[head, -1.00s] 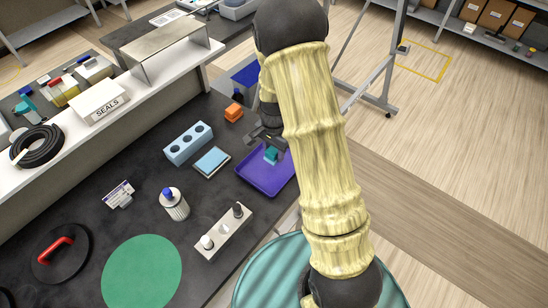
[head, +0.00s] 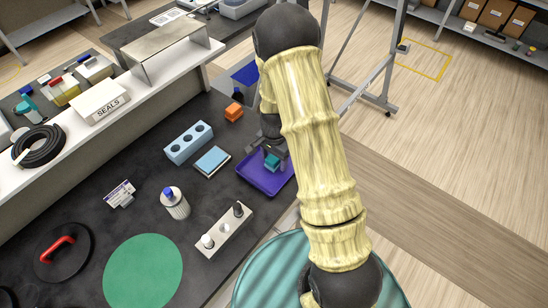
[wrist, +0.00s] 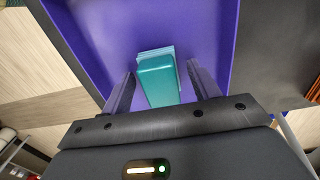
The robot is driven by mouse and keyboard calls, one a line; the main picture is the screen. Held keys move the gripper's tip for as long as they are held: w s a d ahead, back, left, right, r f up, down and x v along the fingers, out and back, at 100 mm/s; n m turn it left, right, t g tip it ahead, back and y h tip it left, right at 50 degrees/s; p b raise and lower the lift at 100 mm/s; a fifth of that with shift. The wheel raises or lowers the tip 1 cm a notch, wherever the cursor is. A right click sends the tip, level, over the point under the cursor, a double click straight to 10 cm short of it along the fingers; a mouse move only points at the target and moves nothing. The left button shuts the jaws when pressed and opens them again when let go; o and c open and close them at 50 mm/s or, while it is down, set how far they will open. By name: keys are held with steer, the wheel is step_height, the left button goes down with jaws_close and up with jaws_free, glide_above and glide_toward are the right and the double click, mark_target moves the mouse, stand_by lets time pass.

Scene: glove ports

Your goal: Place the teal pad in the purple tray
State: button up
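The teal pad (head: 272,162) is at the purple tray (head: 258,182), over its floor in the head view. In the wrist view the teal pad (wrist: 158,80) lies between my two fingers, with a narrow gap on each side. A paler blue edge shows along its far end and right side. The purple tray (wrist: 105,30) spreads around and beyond it. My gripper (wrist: 160,72) is open around the pad, its fingers inside the tray's outline. In the head view my gripper (head: 274,150) is partly hidden by my arm, which also covers the tray's right side.
A light blue pad on a dark base (head: 212,161) and a blue block with holes (head: 188,143) lie left of the tray. An orange block (head: 234,112) is behind. A white holder (head: 224,232) and a blue-capped bottle (head: 174,203) stand nearer on the dark bench.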

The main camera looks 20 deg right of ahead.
step_height(320, 180, up, 12)
steer(key=b, duration=0.2)
steer(key=shift+r, duration=0.15)
stand_by(0.5)
stand_by(0.4)
steer(key=s+r+n+t, duration=0.1)
steer(key=s+r+n, duration=0.2)
steer(key=s+n, duration=0.2)
steer(key=s+r+n+t, duration=0.1)
steer(key=s+r+n, duration=0.2)
steer(key=s, duration=0.6)
steer(key=n, duration=0.2)
steer(key=shift+n+t, duration=0.4)
